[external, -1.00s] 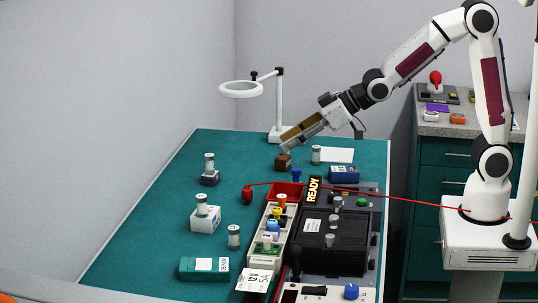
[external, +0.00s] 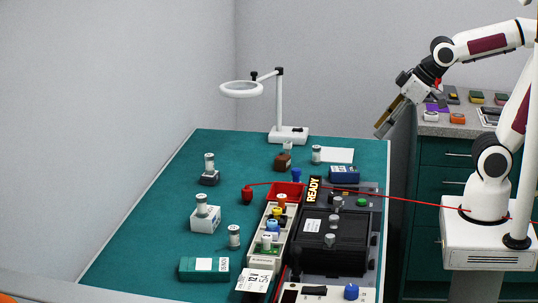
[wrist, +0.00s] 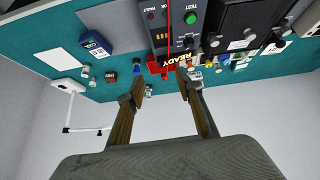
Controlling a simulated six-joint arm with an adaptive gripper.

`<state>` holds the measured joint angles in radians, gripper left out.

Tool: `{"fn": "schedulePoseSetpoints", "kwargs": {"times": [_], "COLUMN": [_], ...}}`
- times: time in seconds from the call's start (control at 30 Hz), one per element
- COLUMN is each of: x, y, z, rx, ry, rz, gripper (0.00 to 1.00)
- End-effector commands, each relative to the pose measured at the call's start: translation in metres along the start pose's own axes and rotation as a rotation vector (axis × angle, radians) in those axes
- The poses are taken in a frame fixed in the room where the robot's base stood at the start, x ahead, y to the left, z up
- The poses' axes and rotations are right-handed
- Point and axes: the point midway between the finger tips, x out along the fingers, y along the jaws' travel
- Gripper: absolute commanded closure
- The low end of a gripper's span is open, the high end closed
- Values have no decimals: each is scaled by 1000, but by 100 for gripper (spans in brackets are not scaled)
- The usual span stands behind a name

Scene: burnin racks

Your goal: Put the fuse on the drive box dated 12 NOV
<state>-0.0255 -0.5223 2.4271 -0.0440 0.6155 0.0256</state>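My gripper (external: 385,128) is raised off the bench's far right side, open and empty; its fingers stand apart in the wrist view (wrist: 160,92). A pale capped cylinder, likely a fuse (external: 287,147), stands upright on a small brown block (external: 283,161) at the back. Similar cylinders stand on a dark block (external: 209,162), on a white block (external: 202,204), and on the bench (external: 316,154) (external: 234,236). Labelled boxes are blue (external: 344,174), green (external: 204,268) and one at the front with a white label (external: 256,280). I cannot read their dates with certainty.
A black rack unit (external: 335,240) and a strip of coloured parts (external: 268,237) fill the bench's right side. A red tray (external: 288,192), a red cable (external: 420,199) and a ring lamp (external: 289,134) are near. The left of the green mat (external: 160,230) is clear.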

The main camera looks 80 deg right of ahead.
Motion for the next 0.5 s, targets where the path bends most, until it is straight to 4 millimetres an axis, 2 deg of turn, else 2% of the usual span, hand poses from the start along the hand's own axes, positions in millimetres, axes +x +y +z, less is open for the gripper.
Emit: {"fn": "schedulePoseSetpoints", "kwargs": {"times": [0.1,0.3,0.5], "x": [-17,-38,-47], "y": [1,0,0], "z": [27,67,86], "rx": [11,25,30], "ry": [-35,-97,-128], "rz": [-1,-8,-12], "gripper": [64,64,64]}}
